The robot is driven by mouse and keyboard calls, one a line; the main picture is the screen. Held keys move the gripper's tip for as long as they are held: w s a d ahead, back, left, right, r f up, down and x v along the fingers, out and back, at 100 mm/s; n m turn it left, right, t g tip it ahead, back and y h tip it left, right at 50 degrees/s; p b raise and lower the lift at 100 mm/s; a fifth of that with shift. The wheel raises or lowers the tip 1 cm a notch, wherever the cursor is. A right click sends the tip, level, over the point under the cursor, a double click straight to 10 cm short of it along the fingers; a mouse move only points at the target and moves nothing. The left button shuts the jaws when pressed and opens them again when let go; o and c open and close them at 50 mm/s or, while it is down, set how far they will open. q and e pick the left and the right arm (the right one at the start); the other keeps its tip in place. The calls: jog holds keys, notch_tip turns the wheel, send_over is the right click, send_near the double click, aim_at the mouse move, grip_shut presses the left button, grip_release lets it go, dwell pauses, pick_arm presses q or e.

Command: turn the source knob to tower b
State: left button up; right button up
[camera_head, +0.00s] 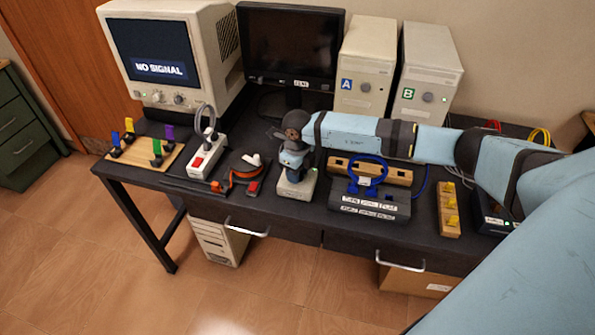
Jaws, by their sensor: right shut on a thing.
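A small pale box (297,189) stands near the front edge of the desk, left of the middle. My right gripper (293,172) points down onto the top of this box and is shut on what is likely the source knob. The gripper hides the knob, so its pointing direction cannot be told. Tower A (364,71), with a blue label, and tower B (426,76), with a green label, stand upright at the back. The old monitor (160,55) shows "NO SIGNAL". My left gripper is not in view.
A black flat screen (290,47) stands behind. A white power strip (208,154) and an orange-and-black strap (243,175) lie left of the box. A labelled black device (370,203) with a blue cable sits close on its right. My right arm spans the desk's right half.

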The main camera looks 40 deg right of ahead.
jog(key=shift+m, duration=0.4)
jog(key=o, duration=0.9)
notch_tip(320, 180, up, 14)
jog(key=shift+b, duration=0.35)
